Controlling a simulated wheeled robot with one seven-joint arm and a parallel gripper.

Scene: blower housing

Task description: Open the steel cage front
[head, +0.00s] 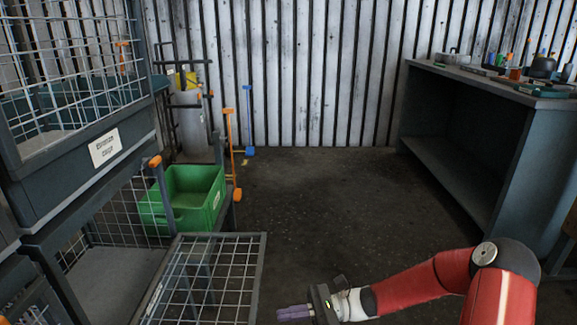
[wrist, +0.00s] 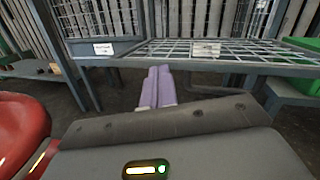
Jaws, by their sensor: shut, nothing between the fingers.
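The steel cage front (head: 212,280) is a grey-framed wire mesh panel. It stands out from the lower cage (head: 112,285) at the left and looks roughly level, so the cage's inside shows. In the wrist view the mesh panel (wrist: 235,48) crosses the upper right, with a white label on it. My gripper (head: 282,314) has purple fingers, pressed together and empty. It is just right of the panel in the head view. In the wrist view my fingers (wrist: 159,72) point toward the panel's near edge, apparently a little below it. I cannot tell whether they touch.
An upper mesh cage (head: 75,75) with a white label stands above at the left. A green crate (head: 185,197) sits behind the panel, near orange-handled tools (head: 233,150). A dark workbench (head: 485,130) with clutter stands at the right. The middle floor is clear.

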